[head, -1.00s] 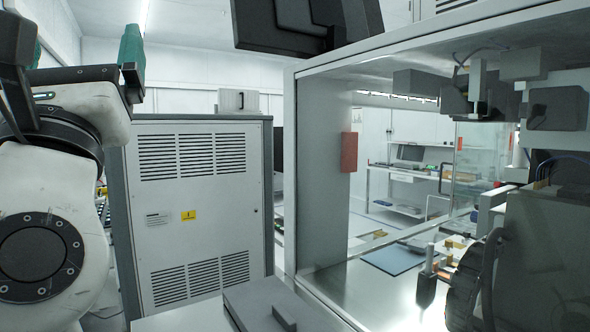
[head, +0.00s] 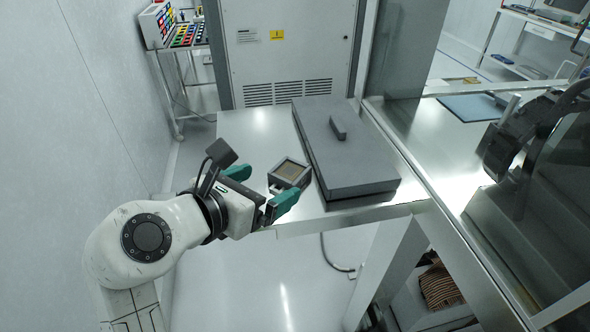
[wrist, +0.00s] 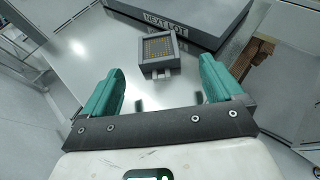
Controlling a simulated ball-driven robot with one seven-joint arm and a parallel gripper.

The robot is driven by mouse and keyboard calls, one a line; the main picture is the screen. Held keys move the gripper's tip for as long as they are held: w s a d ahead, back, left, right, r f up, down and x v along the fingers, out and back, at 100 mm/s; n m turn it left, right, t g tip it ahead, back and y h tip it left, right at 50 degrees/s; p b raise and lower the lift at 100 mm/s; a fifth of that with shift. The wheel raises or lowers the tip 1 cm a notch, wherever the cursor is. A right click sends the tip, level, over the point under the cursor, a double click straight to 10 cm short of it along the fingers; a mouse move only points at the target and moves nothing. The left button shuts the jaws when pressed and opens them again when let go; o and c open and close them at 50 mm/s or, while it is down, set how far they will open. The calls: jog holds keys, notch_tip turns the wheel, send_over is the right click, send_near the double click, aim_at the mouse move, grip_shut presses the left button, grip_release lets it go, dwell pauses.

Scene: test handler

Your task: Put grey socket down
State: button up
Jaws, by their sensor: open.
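The grey socket (head: 289,173) is a small square block with a gold-brown grid on its face. It sits on the light metal table beside the left edge of the dark flat case. In the wrist view the socket (wrist: 158,52) is just beyond the fingertips, near the middle of the gap, with small tabs facing me. My gripper (head: 262,186) is open, with green fingers apart and nothing held between them. The gripper also shows in the wrist view (wrist: 160,80).
The dark flat case (head: 350,160), marked "NEXT LOT" in the wrist view, lies right of the socket. The metal table (head: 252,130) is bare behind the gripper. A vented cabinet (head: 290,50) stands at the back and a machine (head: 540,170) at the right.

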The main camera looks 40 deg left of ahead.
aim_at(292, 169)
jog(key=shift+p+x, duration=0.75)
jog(key=shift+x, duration=2.6)
jog(key=shift+a+r, duration=0.1)
jog(key=shift+a, duration=0.05)
jog(key=shift+c, duration=0.2)
jog(key=c, duration=1.2)
jog(key=shift+r, duration=0.15)
